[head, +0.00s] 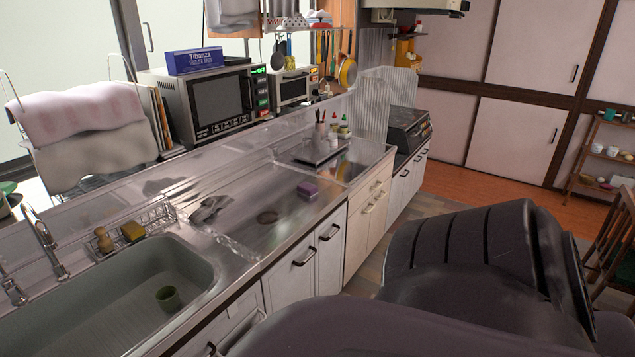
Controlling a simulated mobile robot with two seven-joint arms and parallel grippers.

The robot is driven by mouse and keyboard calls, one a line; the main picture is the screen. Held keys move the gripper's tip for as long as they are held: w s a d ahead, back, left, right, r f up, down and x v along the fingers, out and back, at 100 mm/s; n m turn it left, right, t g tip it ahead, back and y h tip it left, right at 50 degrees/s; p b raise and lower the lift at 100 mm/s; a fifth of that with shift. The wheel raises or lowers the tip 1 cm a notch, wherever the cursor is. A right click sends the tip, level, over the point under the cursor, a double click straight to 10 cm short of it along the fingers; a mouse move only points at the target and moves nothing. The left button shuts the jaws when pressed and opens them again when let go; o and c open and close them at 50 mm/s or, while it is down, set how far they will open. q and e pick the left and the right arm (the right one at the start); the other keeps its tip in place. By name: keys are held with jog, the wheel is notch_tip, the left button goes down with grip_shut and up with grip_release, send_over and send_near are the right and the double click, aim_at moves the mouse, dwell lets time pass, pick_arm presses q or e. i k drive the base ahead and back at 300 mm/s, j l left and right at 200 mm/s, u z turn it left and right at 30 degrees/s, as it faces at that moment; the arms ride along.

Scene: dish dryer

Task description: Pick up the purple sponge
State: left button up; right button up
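The purple sponge (308,190) lies on the steel counter (255,200), right of the sink and near the counter's front edge. Nothing covers its visible sides. Large dark arm links of mine fill the lower right of the head view. Neither of my grippers shows in this view, so I cannot see whether they are open or shut.
A small grey item (210,208) lies left of the purple sponge. A tray (318,150) stands behind it.

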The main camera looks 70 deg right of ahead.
aim_at(308, 189)
jog(key=z, duration=2.15)
jog(key=u, duration=2.95)
jog(key=z, duration=2.45)
